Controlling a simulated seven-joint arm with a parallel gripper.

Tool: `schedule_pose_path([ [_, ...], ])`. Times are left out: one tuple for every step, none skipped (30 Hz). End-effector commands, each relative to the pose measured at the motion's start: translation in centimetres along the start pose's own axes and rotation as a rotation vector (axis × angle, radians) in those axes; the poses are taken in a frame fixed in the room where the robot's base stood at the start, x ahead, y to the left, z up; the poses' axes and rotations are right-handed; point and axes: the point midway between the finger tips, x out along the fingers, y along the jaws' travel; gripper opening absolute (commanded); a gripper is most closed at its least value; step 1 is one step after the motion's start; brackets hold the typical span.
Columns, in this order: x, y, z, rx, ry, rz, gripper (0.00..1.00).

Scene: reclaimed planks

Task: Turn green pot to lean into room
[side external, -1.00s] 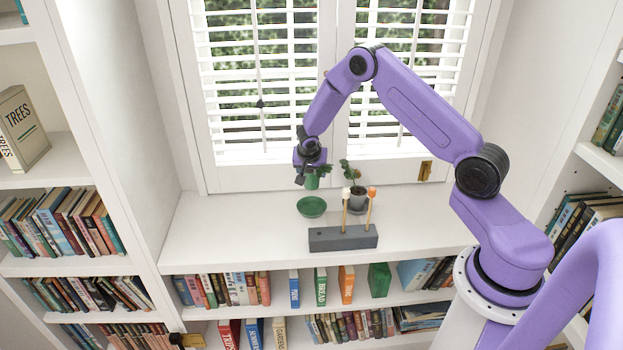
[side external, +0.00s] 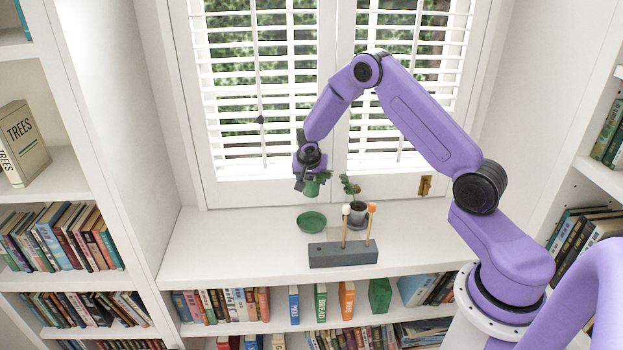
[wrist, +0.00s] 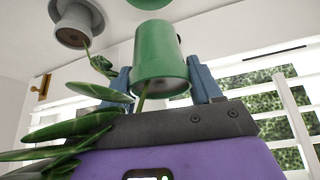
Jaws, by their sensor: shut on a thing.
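My gripper (side external: 307,184) is shut on the green pot (side external: 313,187) and holds it in the air above the green saucer (side external: 311,222). In the wrist view the green pot (wrist: 160,58) sits between the two blue-grey fingers (wrist: 160,85). Its plant (wrist: 85,120) has long green leaves that spread to the left in that view; in the side view they show only in part beside the pot. The green saucer is empty on the white ledge, and its edge shows at the top of the wrist view (wrist: 148,3).
A grey pot (side external: 357,213) with a small plant stands on the ledge right of the saucer. In front is a grey block (side external: 343,254) with two upright sticks, white-tipped and orange-tipped. Shuttered windows (side external: 258,90) rise behind. The ledge's left part (side external: 220,240) is clear.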

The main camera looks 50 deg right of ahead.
Motion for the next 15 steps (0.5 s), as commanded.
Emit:
schedule_pose_path([
  [0.1,-0.1,0.0,0.004,0.000,0.002,0.15],
  [0.3,-0.1,0.1,0.008,0.000,0.004,0.15],
  [0.6,-0.1,0.3,0.018,-0.001,0.010,0.15],
  [1.0,-0.1,0.5,0.027,-0.003,0.016,0.15],
  [1.4,-0.2,0.7,0.039,-0.003,0.023,0.15],
  [2.0,-0.2,1.0,0.058,-0.005,0.035,0.15],
  [2.5,-0.3,1.3,0.073,-0.005,0.044,0.15],
  [3.1,-0.3,1.6,0.090,-0.006,0.054,0.15],
  [3.9,-0.3,2.0,0.113,-0.006,0.066,0.15],
  [4.4,-0.3,2.3,0.129,-0.006,0.076,0.15],
  [4.9,-0.3,2.6,0.146,-0.005,0.086,0.15],
  [5.6,-0.2,3.0,0.167,-0.005,0.098,0.15],
  [6.0,-0.2,3.2,0.182,-0.005,0.106,0.15],
  [6.4,-0.1,3.5,0.196,-0.004,0.113,0.15],
  [6.9,-0.1,3.8,0.212,-0.003,0.123,0.15],
])
